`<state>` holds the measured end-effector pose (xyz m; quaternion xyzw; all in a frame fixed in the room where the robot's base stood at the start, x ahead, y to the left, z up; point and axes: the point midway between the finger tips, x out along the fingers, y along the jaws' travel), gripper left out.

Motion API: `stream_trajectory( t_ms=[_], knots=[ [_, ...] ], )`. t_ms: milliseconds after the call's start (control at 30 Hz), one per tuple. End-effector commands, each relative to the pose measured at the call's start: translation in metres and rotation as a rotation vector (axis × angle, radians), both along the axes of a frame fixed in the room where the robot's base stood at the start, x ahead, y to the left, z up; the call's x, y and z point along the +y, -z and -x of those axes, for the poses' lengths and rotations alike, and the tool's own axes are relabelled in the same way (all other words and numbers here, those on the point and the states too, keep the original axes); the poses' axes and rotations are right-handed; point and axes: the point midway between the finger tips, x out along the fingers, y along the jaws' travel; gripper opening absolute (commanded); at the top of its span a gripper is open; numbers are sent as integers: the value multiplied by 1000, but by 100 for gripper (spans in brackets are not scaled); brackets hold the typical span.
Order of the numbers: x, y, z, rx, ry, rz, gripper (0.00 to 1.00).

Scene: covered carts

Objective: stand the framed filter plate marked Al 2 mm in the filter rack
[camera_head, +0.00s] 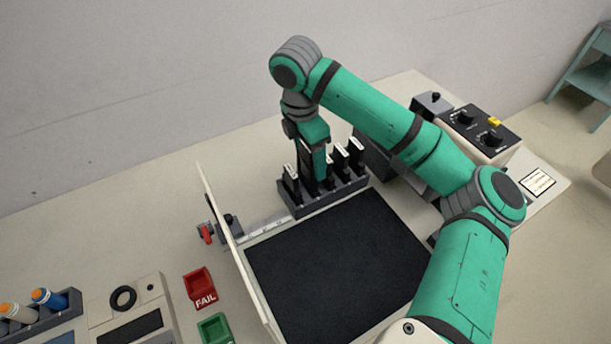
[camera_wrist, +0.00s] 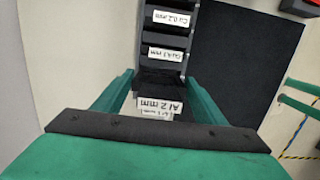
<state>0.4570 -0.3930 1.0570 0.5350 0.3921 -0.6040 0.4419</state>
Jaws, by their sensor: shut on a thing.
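The framed filter plate marked Al 2 mm (camera_wrist: 160,105) is between the fingers of my gripper (camera_wrist: 158,88), its white label facing the wrist camera. My gripper (camera_head: 316,160) is shut on it and points down at the filter rack. The filter rack (camera_head: 322,203) is a dark slotted block at the back edge of the black mat, holding several upright dark plates with white labels. In the wrist view, plates marked Cu 0.2 mm (camera_wrist: 167,18) and Cu 0.1 mm (camera_wrist: 165,54) stand beyond the held plate. Its lower edge is hidden, so I cannot tell if it is seated.
A thin white upright panel (camera_head: 235,250) stands left of the black mat (camera_head: 340,265). A control box with knobs (camera_head: 480,133) is to the right, behind my arm. A red FAIL tray (camera_head: 199,287) and a green tray (camera_head: 215,328) lie at the front left.

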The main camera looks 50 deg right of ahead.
Motion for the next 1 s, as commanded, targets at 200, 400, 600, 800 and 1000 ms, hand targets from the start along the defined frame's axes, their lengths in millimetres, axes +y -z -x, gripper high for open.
stream_trajectory(
  t_ms=[200,400,600,800,1000],
  knots=[
    [0,22,0,0,1,1,37],
    [0,40,0,1,0,0,37],
    [1,60,-1,1,-3,2,37],
    [1,60,-1,0,-3,1,37],
    [1,63,-1,0,-3,0,77]
  ],
)
